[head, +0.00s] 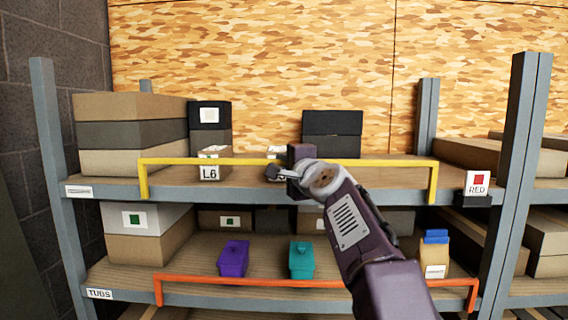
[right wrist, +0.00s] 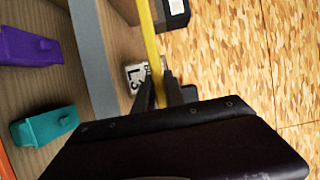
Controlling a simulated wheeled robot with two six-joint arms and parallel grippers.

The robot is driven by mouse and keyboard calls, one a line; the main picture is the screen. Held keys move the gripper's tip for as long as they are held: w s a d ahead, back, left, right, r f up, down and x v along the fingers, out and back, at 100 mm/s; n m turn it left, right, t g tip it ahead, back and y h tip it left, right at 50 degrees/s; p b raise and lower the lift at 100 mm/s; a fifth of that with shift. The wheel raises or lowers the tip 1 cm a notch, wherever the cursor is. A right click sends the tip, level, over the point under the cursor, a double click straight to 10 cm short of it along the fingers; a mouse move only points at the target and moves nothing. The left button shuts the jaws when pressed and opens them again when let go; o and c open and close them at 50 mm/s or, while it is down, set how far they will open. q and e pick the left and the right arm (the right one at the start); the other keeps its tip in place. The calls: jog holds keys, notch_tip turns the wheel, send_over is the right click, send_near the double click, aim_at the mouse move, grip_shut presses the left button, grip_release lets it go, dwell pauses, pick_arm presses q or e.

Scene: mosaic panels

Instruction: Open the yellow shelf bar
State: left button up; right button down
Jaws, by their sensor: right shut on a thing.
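The yellow shelf bar (head: 380,162) runs level across the front of the upper shelf (head: 380,190), with its ends bent down to the shelf edge. My right gripper (head: 283,173) is at the middle of the bar, shut on it. In the right wrist view the yellow bar (right wrist: 149,35) runs down between the fingers of my right gripper (right wrist: 160,88). The gripper hides part of the bar and of a small labelled box (right wrist: 134,82) behind it. My left gripper is not in view.
Behind the bar stand an L6 box (head: 210,172), stacked boxes (head: 130,133) and a black box (head: 332,123). Below, an orange bar (head: 250,282) fronts the lower shelf with a purple tub (head: 233,260) and a teal tub (head: 301,262). A grey post (head: 520,150) stands at right.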

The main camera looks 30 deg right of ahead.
dwell(0.8)
jog(key=s+a+n+t+b, duration=0.1)
jog(key=t+b, duration=0.1)
jog(key=b, duration=0.5)
jog(key=s+f+n+t+b, duration=0.1)
jog(key=s+t+b, duration=0.1)
jog(key=b, duration=0.5)
jog(key=s+a+f+n+t+b, duration=0.1)
jog(key=t+b, duration=0.1)
jog(key=b, duration=0.6)
jog(key=shift+s+a+f+n+y, duration=0.15)
jog(key=shift+a+f+n+y, duration=0.15)
jog(key=shift+a+n, duration=0.1)
jog(key=s+a+f+t+b, duration=0.1)
jog(key=s+a+f+b, duration=0.1)
jog(key=b, duration=0.7)
jog(key=shift+s+f+n+y, duration=0.4)
jog(key=shift+s+f, duration=0.3)
jog(key=shift+f, duration=0.65)
jog(key=shift+f+b, duration=0.1)
jog(key=shift+b, duration=0.25)
jog(key=c, duration=1.5)
grip_release()
jog(key=shift+o, duration=0.5)
jog(key=shift+w+d, duration=0.15)
